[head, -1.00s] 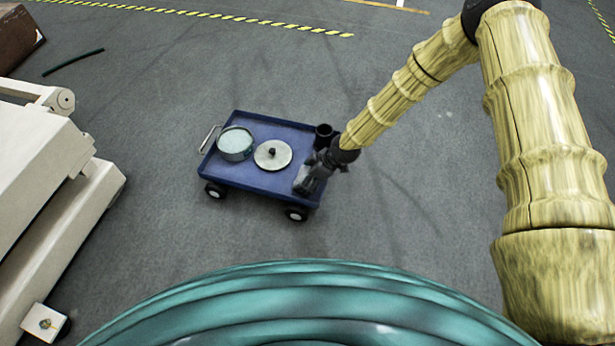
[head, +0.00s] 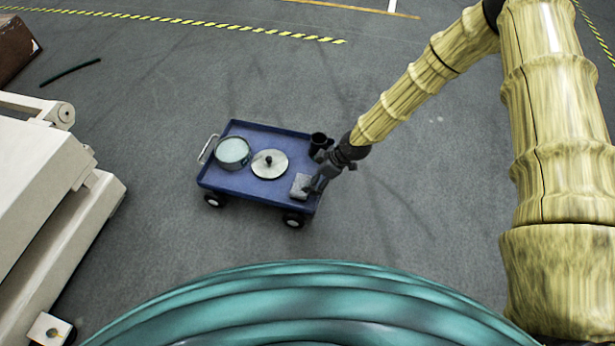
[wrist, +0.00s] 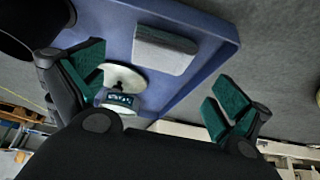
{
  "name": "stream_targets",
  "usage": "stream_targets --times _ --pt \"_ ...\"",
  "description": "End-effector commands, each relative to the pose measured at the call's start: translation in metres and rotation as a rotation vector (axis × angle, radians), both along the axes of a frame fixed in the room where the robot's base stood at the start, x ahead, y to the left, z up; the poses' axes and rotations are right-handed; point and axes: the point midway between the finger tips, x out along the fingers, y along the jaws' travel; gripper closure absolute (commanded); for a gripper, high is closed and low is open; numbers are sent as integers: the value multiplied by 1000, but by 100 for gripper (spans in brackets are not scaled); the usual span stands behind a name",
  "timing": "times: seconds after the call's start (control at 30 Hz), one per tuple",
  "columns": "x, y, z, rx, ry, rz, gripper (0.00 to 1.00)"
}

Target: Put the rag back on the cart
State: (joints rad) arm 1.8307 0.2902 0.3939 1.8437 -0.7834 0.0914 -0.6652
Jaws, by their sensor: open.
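The rag (head: 301,185) is a grey folded block lying on the blue cart (head: 235,189), near its right end. In the wrist view the rag (wrist: 166,49) lies flat on the blue tray (wrist: 205,75), close to the tray's rim and apart from the fingers. My gripper (head: 314,186) is just to the right of the rag at the cart's right end. In the wrist view my gripper (wrist: 158,90) has its green-padded fingers wide apart with nothing between them.
The cart also carries a round pan (head: 232,153), a disc with a dark knob (head: 269,164) and a dark cup (head: 319,141). A pale machine (head: 55,200) stands at the left.

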Motion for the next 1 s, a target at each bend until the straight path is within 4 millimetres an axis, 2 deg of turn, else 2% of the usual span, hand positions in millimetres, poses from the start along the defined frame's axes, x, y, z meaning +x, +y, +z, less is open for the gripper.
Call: stream_targets --times 0.03,0.27,0.57,0.67,0.77,0.83,0.97,1.0 --pt "-1 -5 12 0 0 -1 0" --pt "-6 -17 33 0 0 -1 0" --pt "-7 -21 37 0 0 -1 0" --pt "-16 -20 33 3 19 -17 0" --pt "-46 -19 21 10 83 -88 0" --pt "-81 -21 8 12 157 -177 0" --pt "-165 -38 -16 -17 321 -435 0" --pt "-193 -49 -21 -39 369 -527 0"
